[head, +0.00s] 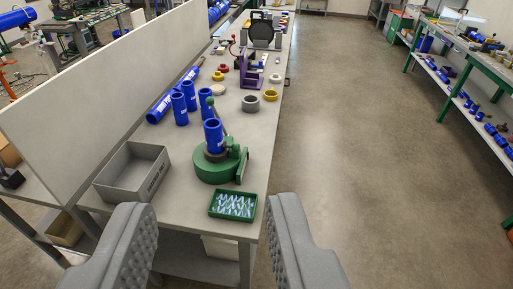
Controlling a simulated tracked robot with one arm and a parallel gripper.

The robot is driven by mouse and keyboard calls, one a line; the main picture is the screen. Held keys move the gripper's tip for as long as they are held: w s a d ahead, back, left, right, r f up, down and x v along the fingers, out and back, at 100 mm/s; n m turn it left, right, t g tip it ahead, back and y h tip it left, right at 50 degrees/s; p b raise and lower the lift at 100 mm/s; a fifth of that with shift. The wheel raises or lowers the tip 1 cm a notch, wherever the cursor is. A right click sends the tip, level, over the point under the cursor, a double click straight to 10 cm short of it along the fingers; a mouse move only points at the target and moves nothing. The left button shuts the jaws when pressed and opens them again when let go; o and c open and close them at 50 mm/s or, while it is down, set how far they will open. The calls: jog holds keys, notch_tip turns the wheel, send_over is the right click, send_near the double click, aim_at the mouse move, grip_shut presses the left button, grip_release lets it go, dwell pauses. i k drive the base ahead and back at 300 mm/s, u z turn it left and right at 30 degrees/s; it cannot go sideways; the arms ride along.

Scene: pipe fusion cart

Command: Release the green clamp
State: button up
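The green clamp (217,165) stands on the near part of the long grey table, with a round green base and a green bracket on its right side. A blue pipe piece (213,136) stands upright in its grey ring. A lever with a dark green knob (210,101) rises behind the pipe, tilted to the left. My gripper (212,208) is open and empty, its two grey padded fingers wide apart at the bottom of the view. It is on the near side of the clamp and apart from it.
A green tray (232,217) of small pale pieces lies in front of the clamp. A grey bin (107,187) stands to its left. Several blue pipes (180,109) stand behind. A purple stand (250,76) is farther back. A pale partition (90,85) borders the left; open floor lies right.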

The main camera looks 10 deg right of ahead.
aim_at(236, 146)
jog(key=z, duration=0.1)
jog(key=i, duration=1)
jog(key=u, duration=0.1)
